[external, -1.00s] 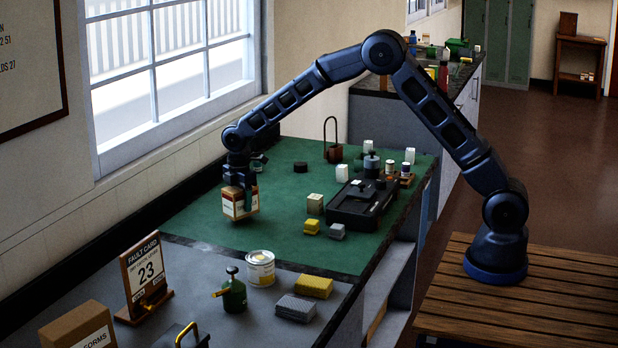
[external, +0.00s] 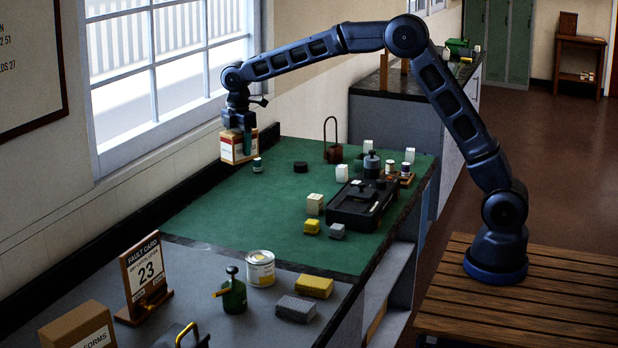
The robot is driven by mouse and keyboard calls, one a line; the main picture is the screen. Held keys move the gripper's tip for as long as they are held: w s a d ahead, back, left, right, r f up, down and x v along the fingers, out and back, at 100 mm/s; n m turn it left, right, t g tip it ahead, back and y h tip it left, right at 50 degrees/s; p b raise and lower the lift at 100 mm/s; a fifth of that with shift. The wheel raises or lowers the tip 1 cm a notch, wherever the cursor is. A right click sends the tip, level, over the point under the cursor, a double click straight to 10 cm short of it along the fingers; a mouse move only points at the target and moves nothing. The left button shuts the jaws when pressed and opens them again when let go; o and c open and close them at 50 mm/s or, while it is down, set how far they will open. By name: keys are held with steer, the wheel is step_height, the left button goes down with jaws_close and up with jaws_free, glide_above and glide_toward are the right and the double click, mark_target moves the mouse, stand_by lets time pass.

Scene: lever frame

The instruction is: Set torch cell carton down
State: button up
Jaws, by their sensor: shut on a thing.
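The torch cell carton (external: 239,151) is a small cream and orange-brown box with a dark red band. It hangs upright near the window side of the green mat (external: 265,215). My gripper (external: 237,135) points down and is shut on the carton's upper part. The carton appears to be above the mat's far left edge; the exact gap below it is hard to tell.
A black tray (external: 355,209) and several small blocks and jars stand at the mat's right side. The mat's left middle is clear. A fault card (external: 146,269) and tin (external: 260,269) stand in front.

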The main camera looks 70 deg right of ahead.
steer(key=d+n, duration=0.4)
steer(key=d, duration=1.9)
step_height(320, 180, down, 20)
steer(key=shift+s+a+r, duration=0.1)
steer(key=shift+r, duration=0.05)
steer(key=o, duration=1.3)
steer(key=shift+o, duration=0.2)
